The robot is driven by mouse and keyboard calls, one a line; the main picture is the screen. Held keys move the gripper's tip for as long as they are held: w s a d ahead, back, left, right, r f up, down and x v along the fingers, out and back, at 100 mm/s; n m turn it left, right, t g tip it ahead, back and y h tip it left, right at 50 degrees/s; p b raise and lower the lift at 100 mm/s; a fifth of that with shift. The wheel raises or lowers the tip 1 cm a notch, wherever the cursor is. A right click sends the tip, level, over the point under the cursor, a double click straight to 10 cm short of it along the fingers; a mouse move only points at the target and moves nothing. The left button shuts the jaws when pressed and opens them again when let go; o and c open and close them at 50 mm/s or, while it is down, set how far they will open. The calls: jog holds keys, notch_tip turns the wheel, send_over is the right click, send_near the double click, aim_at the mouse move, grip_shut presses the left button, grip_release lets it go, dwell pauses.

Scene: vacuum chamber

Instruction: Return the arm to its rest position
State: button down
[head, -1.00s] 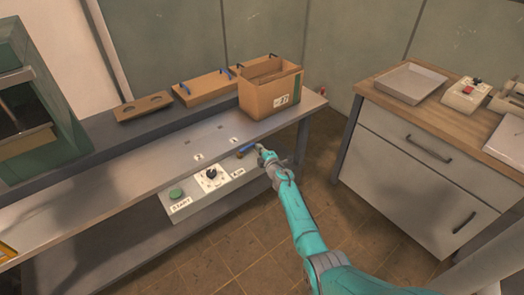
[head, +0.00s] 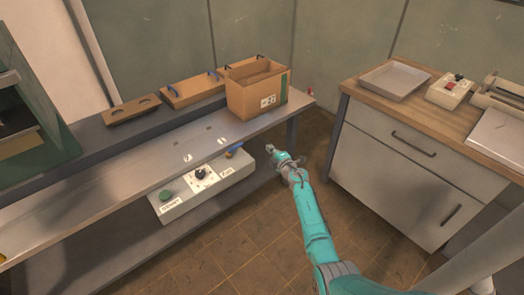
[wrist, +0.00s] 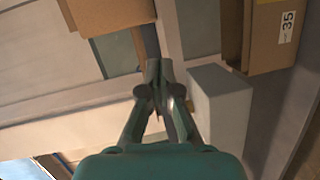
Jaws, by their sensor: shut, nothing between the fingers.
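My gripper (head: 272,151) is at the end of my teal arm in the head view, in the air in front of the grey bench (head: 120,190). It is to the right of the control box (head: 200,188) and apart from it. In the wrist view my gripper (wrist: 158,70) has its fingertips together with nothing between them. The control box carries a green button (head: 166,195), a black dial (head: 200,173) and a blue-handled lever (head: 234,153).
An open cardboard box (head: 258,95) stands at the bench's right end, beside wooden blocks (head: 132,111). At right is a drawer cabinet (head: 400,170) with a grey tray (head: 394,82) and a device with a red button (head: 450,90) on top. Tiled floor between is clear.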

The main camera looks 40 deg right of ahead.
jog(key=shift+s+d, duration=0.35)
jog(key=shift+d, duration=0.05)
dwell(0.4)
